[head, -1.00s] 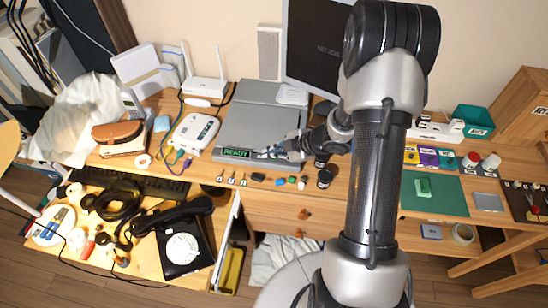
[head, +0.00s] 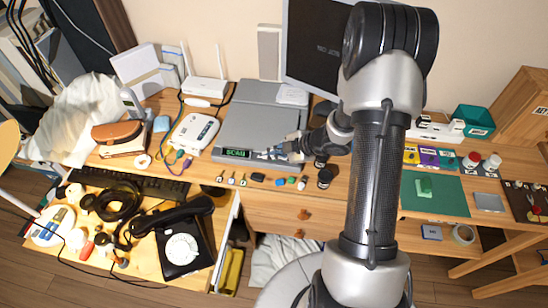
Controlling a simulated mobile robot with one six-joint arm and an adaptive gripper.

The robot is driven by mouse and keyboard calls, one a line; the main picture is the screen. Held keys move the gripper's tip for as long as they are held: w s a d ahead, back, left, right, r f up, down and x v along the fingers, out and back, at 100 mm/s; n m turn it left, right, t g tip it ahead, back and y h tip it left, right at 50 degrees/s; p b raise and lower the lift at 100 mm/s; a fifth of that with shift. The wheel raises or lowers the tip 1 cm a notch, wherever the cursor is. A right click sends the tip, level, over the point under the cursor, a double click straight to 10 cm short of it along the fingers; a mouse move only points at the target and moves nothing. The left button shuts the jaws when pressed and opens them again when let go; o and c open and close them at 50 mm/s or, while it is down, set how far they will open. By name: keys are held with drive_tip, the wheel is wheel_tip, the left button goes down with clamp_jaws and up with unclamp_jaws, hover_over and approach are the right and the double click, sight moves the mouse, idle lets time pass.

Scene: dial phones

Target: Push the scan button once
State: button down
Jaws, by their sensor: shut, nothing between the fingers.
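A flat grey scanner (head: 265,112) lies on the desk. A small green display (head: 237,153) on its front edge reads "SCAN". The scan button itself is hidden or too small to make out near the fingertips. I cannot tell from this view whether the fingertips touch the panel.
A monitor (head: 318,50) stands behind the scanner and a white router (head: 204,87) behind it to the left. Several small items lie along the desk's front edge below my gripper.

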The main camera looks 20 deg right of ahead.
sight(273, 161)
drive_tip(key=shift+r+p, duration=0.75)
drive_tip(key=shift+p, duration=0.1)
wheel_tip(273, 161, up, 5)
drive_tip(key=p, duration=0.5)
idle(0.6)
